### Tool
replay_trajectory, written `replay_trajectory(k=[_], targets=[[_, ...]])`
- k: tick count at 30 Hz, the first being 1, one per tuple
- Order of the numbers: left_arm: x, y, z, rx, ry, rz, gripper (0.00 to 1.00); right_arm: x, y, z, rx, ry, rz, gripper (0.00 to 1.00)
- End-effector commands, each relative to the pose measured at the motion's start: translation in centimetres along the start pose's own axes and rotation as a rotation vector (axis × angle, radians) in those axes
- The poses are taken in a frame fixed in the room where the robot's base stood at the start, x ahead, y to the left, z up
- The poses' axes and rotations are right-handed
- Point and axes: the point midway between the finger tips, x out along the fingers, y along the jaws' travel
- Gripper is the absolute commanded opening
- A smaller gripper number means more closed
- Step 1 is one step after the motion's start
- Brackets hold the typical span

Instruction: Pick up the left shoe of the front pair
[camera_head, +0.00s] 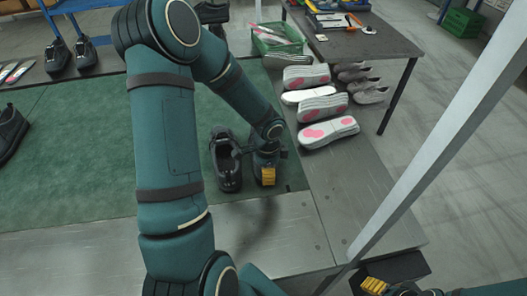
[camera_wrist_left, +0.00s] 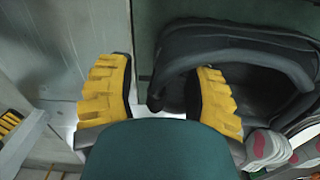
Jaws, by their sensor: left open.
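A black shoe (camera_head: 226,163) of the front pair sits upright on the green mat in the head view. My left gripper (camera_head: 266,175) is just to its right, low over the mat's edge, and points down. Dark shapes around the gripper make it hard to tell the pair's other shoe. In the left wrist view my left gripper (camera_wrist_left: 162,95) is open, its yellow fingers apart. A black shoe (camera_wrist_left: 235,50) lies there at the right; the right finger overlaps its opening and the left finger is outside it. Contact cannot be told. My right gripper (camera_head: 374,286) shows partly at the bottom right.
The green mat (camera_head: 70,195) lies on a grey table. Several pale shoes with pink soles (camera_head: 322,107) lie at its right. A green basket (camera_head: 277,40) stands behind them. A pale post (camera_head: 440,145) crosses the right side. More black shoes (camera_head: 85,52) stand at the back left.

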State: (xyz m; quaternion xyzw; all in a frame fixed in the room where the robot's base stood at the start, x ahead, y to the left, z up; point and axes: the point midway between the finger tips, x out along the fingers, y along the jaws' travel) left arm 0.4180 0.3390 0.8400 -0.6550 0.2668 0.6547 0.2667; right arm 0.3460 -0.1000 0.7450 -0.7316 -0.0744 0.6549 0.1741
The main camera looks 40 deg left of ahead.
Motion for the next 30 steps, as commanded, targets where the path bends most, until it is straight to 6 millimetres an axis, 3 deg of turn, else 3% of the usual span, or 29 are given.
replay_trajectory(k=[4,5,9,23,26,30], targets=[[-0.1,0.0,0.0,0.000,0.000,0.000,0.52,-0.1,0.0,0.0,0.000,0.000,0.000,0.62],[-0.1,0.0,0.0,0.000,0.000,0.000,0.48,-0.1,0.0,0.0,0.000,0.000,0.000,0.62],[-0.1,0.0,0.0,0.000,0.000,0.000,0.00,-0.1,0.0,0.0,0.000,0.001,0.000,0.62],[-0.1,0.0,0.0,0.001,0.000,0.000,0.00,-0.1,0.0,0.0,0.000,0.000,0.000,0.62],[-0.6,0.0,0.0,0.001,0.000,-0.001,0.00,-0.3,-0.1,0.0,0.000,0.000,0.000,0.62],[-2.8,-0.1,0.0,0.001,0.001,-0.003,0.00,-1.1,-0.4,0.0,0.001,-0.003,0.000,0.62]])
